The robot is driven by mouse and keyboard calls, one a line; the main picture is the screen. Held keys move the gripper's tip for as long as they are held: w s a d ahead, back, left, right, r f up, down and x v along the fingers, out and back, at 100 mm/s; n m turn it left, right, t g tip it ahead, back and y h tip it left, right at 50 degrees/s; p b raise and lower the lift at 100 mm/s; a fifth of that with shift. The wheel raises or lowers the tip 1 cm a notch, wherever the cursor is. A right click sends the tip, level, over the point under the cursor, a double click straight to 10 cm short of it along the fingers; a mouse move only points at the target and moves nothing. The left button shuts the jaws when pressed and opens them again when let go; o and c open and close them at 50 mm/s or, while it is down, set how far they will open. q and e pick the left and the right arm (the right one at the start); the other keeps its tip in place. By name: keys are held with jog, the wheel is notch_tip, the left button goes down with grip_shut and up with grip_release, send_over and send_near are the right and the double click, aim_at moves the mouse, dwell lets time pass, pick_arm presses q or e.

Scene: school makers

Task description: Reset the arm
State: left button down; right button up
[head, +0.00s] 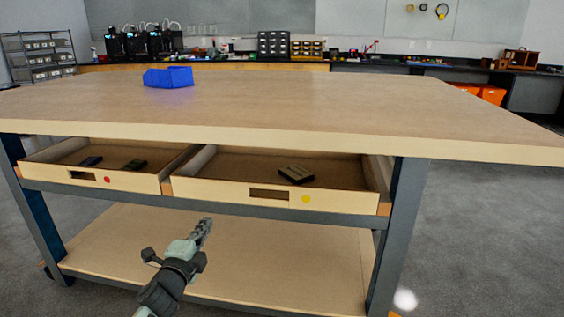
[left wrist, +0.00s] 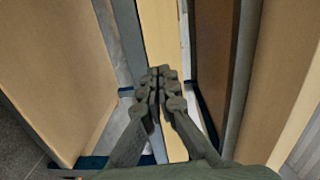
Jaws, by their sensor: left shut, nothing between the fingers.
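My left gripper (head: 204,227) is in front of the workbench, below the drawer fronts and over the lower shelf in the head view. Its fingers are shut and hold nothing. In the left wrist view the closed fingers (left wrist: 158,78) point toward the bench frame. My right gripper is not in view.
The wooden workbench (head: 300,105) carries a blue bin (head: 168,77) near its far left. Two drawers stand open: the left drawer (head: 130,179) holds two dark items, the right drawer (head: 340,200) one dark block. The lower shelf (head: 290,262) looks bare. Grey floor (head: 480,230) is free at right.

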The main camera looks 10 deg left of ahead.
pick_arm(q)
jog(key=s+a+f+n+g+y+p, duration=0.1)
jog(key=s+a+f+n+g+y, duration=0.2)
jog(key=s+f+n+g, duration=0.95)
jog(key=s+d+f+n+g, duration=0.1)
jog(key=s+f, duration=0.5)
jog(key=s, duration=0.6)
jog(key=s+d+f+n+g+h, duration=0.1)
jog(key=s+d+f+n, duration=0.1)
jog(key=s+f, duration=0.4)
jog(key=s, duration=0.5)
jog(key=shift+s+d+f+h+p, duration=0.25)
jog(key=shift+s+f+h+p, duration=0.05)
jog(key=shift+s+f, duration=0.1)
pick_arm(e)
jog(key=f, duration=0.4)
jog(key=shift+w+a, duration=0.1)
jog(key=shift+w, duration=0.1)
